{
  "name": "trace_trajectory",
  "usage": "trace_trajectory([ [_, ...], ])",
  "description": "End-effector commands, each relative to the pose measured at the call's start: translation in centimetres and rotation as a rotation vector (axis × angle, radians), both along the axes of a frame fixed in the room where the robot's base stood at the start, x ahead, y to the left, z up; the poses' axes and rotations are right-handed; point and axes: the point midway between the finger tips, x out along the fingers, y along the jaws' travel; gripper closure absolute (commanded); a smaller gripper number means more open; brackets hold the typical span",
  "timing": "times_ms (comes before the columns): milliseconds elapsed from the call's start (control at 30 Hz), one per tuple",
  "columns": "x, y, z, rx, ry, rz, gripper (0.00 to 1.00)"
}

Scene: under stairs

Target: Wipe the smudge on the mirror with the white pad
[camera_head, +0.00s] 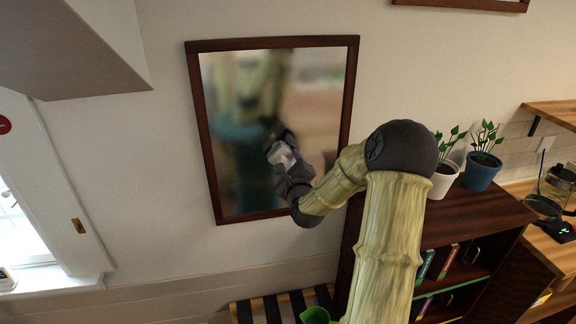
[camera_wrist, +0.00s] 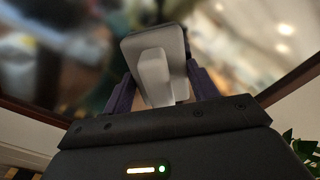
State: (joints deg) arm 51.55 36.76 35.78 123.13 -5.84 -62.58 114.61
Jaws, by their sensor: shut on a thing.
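The mirror (camera_head: 235,185) hangs on the wall in a dark wooden frame, and its glass shows a blurred reflection. My gripper (camera_head: 284,160) is in front of the lower middle of the glass. It is shut on the white pad (camera_head: 281,154), which looks pale grey. In the wrist view the pad (camera_wrist: 155,62) sits between the dark fingers, its flat plate toward the mirror (camera_wrist: 60,50). I cannot tell whether the pad touches the glass. I cannot make out the smudge; the blur, my gripper and the pad may hide it.
A dark wooden shelf unit (camera_head: 480,222) with books stands at the lower right, under my arm. A white pot (camera_head: 443,180) and a blue pot (camera_head: 481,172) with plants stand on it. A glass coffee pot (camera_head: 552,190) is at the far right. The wall left of the mirror is clear.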

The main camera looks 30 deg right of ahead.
Motion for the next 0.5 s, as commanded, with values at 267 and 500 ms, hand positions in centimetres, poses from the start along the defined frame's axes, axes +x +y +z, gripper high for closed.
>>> trace_trajectory([
  [267,-0.5,-1.8,0.0,0.001,-0.001,-0.003,0.6],
  [500,-1.0,-3.5,0.0,0.001,0.001,-0.003,0.6],
])
